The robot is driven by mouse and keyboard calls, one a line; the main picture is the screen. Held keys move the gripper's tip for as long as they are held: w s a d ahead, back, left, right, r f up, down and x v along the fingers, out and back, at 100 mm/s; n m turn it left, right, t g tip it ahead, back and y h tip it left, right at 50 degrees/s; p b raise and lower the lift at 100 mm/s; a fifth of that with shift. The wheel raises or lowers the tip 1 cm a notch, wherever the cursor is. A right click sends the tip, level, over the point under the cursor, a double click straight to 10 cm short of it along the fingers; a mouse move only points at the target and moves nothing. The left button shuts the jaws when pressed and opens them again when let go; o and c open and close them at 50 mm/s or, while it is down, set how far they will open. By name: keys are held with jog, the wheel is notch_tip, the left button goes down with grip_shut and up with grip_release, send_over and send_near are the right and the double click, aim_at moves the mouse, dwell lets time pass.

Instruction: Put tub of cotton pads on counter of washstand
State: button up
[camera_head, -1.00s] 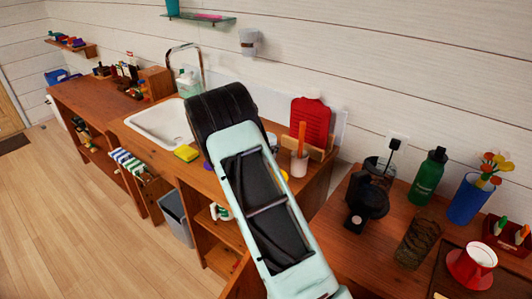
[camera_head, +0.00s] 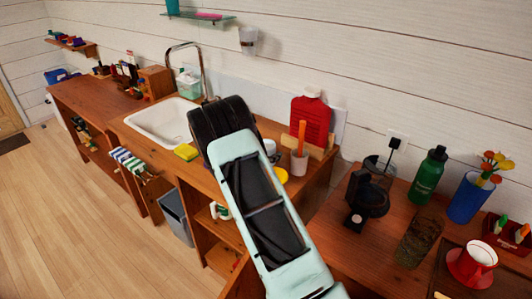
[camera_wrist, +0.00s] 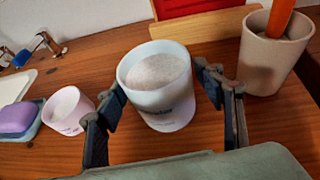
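The tub of cotton pads (camera_wrist: 165,103) is a white, open-topped tub with pale contents, seen in the wrist view. It is upright or nearly so, over the wooden washstand counter (camera_wrist: 120,52). My gripper (camera_wrist: 160,76) has one finger on each side of the tub, close to its wall. I cannot tell whether the fingers press on it or whether its base rests on the counter.
A beige cup with an orange handle (camera_wrist: 265,65) stands right of the tub. In the head view, a red bottle (camera_head: 310,120) stands behind, and a yellow sponge (camera_head: 186,152) lies by the sink (camera_head: 165,122).

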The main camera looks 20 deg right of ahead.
jog(key=shift+r, duration=0.2)
jog(key=v, duration=1.2)
